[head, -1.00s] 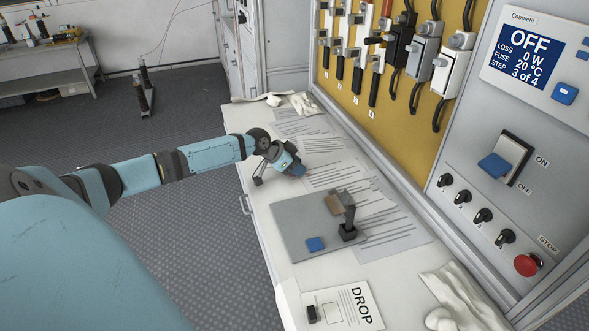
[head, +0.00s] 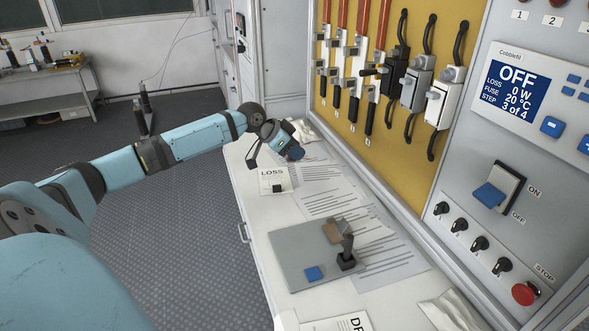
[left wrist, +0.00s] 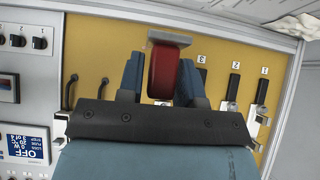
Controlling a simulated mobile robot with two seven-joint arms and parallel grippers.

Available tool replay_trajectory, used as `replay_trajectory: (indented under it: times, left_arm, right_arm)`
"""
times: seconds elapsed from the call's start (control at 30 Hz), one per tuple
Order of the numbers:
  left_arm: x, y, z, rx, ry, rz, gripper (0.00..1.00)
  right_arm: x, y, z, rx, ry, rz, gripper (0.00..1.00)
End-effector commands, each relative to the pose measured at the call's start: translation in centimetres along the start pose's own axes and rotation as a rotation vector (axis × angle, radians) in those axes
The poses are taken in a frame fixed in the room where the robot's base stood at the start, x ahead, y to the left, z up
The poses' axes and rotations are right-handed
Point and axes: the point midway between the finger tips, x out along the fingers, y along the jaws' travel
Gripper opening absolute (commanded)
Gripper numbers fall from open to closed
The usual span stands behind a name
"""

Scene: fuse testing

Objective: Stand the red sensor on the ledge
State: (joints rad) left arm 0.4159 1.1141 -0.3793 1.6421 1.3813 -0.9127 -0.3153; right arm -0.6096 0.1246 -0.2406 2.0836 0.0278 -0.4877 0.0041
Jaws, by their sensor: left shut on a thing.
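The red sensor (left wrist: 163,74) sits between the two blue fingers of my left gripper (left wrist: 161,82) in the left wrist view. It has a wider plate at its outer end. In the head view my left gripper (head: 293,150) is shut over the far part of the white counter, and I cannot make out the sensor there. A grey rim (head: 372,172) runs along the foot of the yellow panel; I cannot tell whether this is the ledge. My right gripper is not in view.
The white counter (head: 262,236) holds a LOSS card (head: 270,177), printed sheets (head: 318,202) and a grey plate (head: 290,250) with an upright dark fixture (head: 346,250). Switches hang on the yellow panel (head: 350,100). A control panel with a red stop button (head: 525,293) stands right.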

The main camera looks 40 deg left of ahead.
Motion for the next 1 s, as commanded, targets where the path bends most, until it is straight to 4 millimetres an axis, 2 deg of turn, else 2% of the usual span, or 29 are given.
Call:
replay_trajectory:
  times: [0.1, 0.23, 0.43, 0.57, 0.67, 0.7, 0.73, 0.9, 1.0]
  left_arm:
    - [-1.5, 0.0, -1.6, 0.001, 0.001, 0.000, 0.06]
    - [-2.4, 0.0, -2.4, 0.001, 0.001, 0.000, 0.06]
    - [-2.7, 0.0, -2.7, -0.001, -0.001, 0.001, 0.06]
    - [-2.0, 0.8, -2.5, -0.003, 0.000, 0.002, 0.06]
    - [-0.2, 2.8, -1.8, -0.009, 0.000, -0.001, 0.06]
    - [0.8, 4.2, -1.5, -0.014, 0.000, -0.004, 0.06]
    - [1.7, 5.3, -1.3, -0.019, 0.000, -0.008, 0.00]
    - [6.2, 12.9, -0.8, -0.079, 0.005, -0.067, 0.00]
    - [7.8, 17.1, -1.2, -0.130, 0.006, -0.118, 0.00]
  right_arm:
    - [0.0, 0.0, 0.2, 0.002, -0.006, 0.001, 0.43]
    - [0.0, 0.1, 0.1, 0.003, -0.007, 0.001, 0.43]
    - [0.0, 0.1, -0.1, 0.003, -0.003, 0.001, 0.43]
    - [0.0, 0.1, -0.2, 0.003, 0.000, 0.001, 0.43]
    - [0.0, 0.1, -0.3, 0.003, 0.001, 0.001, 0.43]
    - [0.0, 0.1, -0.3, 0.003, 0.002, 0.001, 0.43]
    - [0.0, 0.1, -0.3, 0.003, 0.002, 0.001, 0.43]
    - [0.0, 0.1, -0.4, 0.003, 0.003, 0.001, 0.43]
    - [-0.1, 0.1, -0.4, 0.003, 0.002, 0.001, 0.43]
